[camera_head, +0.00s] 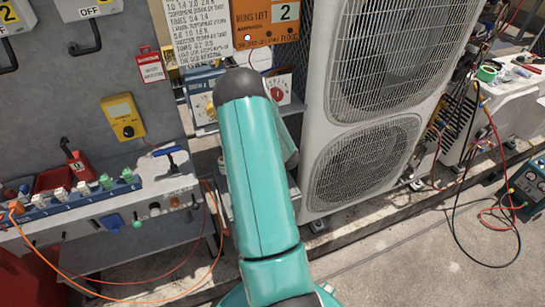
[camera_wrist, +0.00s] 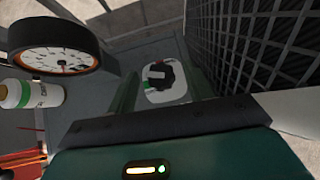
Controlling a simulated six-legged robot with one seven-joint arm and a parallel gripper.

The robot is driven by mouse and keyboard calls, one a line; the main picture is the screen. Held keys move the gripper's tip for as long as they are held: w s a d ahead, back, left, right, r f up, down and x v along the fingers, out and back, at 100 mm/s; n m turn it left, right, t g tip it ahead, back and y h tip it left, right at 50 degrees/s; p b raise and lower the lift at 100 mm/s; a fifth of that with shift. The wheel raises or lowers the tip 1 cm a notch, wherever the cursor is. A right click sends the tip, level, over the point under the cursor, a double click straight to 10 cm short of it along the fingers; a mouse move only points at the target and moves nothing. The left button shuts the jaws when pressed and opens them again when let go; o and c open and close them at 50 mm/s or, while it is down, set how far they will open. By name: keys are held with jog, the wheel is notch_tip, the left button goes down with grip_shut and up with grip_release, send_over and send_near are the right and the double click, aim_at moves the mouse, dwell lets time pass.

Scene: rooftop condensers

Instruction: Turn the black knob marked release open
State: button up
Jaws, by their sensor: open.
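A black knob (camera_wrist: 159,75) sits on a white plate with a red mark and a green mark, ahead of my gripper in the wrist view. Its lettering cannot be read. My gripper (camera_wrist: 162,82) is open, with one finger to the left of the knob and one to the right in the picture. The knob shows in the gap between them, and I cannot tell whether either finger touches it. In the head view my teal arm hides the gripper, and I cannot make out the knob there.
A round black-rimmed gauge (camera_wrist: 58,52) and a white cylinder with a green band (camera_wrist: 30,95) are left of the fingers. A dark grille (camera_wrist: 265,45) is close on the right. The white condenser (camera_head: 318,110) stands right of my arm; a workbench (camera_head: 150,200) is left.

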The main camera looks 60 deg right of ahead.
jog(key=c, duration=1)
jog(key=shift+s+d+n+t+y, duration=0.1)
jog(key=shift+d+n+t+y, duration=0.15)
jog(key=shift+n+y, duration=0.4)
jog(key=shift+n+t+y, duration=0.35)
jog(key=shift+n+y, duration=0.1)
jog(key=shift+n, duration=0.5)
jog(key=o, duration=1)
jog(key=shift+a, duration=0.1)
